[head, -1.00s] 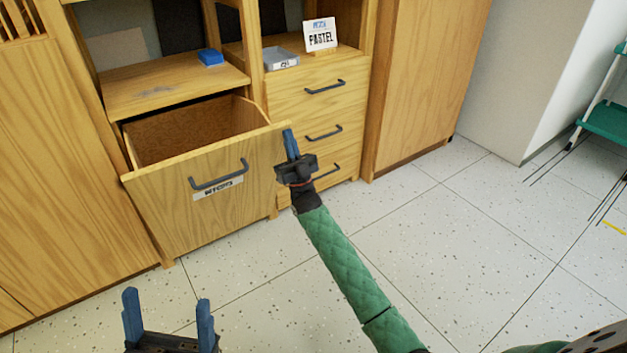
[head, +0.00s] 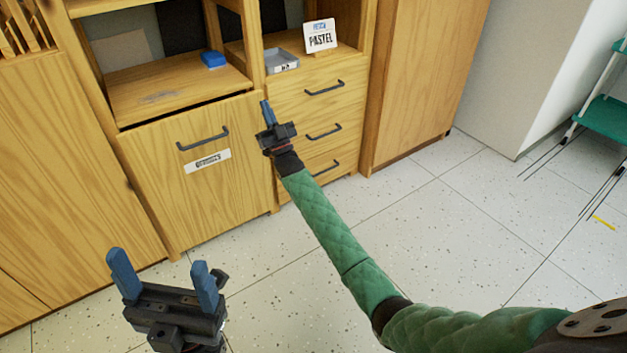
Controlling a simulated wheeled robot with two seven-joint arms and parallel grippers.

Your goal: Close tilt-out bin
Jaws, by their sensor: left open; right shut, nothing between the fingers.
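The tilt-out bin (head: 215,195) is a wooden front with a dark bar handle (head: 203,138) and a white label (head: 208,161). Its front stands nearly flush with the cabinet, with a thin dark gap along its top edge. My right gripper (head: 267,112) is shut and empty at the bin's upper right edge, in front of the neighbouring drawers; whether it touches the bin I cannot tell. My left gripper (head: 164,280) is open and empty, low in front of the bin and apart from it.
Drawers (head: 345,105) with dark handles stand right of the bin. Above are a blue box (head: 212,58), a grey tray (head: 281,60) and a "PASTEL" sign (head: 320,36). A green-shelved cart (head: 605,118) stands far right.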

